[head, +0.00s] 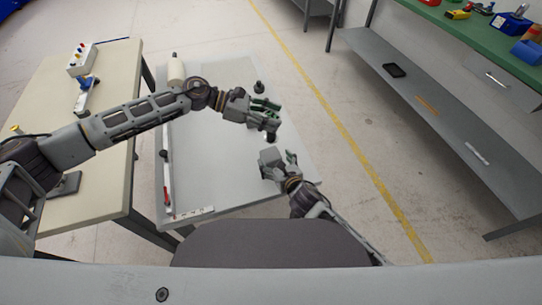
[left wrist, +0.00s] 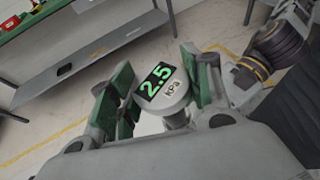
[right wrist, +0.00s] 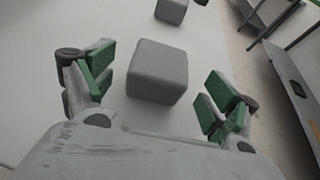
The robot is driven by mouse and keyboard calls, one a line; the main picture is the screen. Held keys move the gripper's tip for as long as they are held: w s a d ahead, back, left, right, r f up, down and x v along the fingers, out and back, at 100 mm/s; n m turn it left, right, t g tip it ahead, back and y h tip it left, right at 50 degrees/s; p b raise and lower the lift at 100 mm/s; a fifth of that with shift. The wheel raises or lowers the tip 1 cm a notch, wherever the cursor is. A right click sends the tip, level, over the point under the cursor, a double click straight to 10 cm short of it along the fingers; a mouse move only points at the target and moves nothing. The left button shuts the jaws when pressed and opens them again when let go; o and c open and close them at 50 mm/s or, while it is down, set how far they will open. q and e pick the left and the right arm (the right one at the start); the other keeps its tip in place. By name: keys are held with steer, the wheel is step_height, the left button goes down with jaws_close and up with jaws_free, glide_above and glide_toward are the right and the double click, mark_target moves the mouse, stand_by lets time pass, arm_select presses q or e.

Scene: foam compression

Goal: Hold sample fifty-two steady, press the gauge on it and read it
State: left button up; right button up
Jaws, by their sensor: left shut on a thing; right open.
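The gauge (left wrist: 163,90) is a round grey body with a black display. Its green digits read 2.5, with KPa printed below. My left gripper (left wrist: 158,92) is shut on it; in the head view that gripper (head: 268,108) is over the grey table. My right gripper (right wrist: 157,95) is open, its green pads on either side of a plain grey foam cube (right wrist: 157,70), with gaps at both sides. No gauge is on that cube's top. A second grey cube (right wrist: 172,10) lies farther off, cut by the frame edge. I see no number on either cube.
A cream bench (head: 95,150) stands left. A green-topped shelf unit (head: 450,30) stands right, across bare floor.

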mark_target(271, 156)
steer(key=shift+x, duration=2.15)
steer(key=c, duration=0.9)
steer(key=o, duration=0.9)
steer(key=shift+c, duration=0.2)
steer(key=shift+s, duration=0.1)
steer(key=shift+v, duration=5.85)
steer(key=shift+r, duration=0.15)
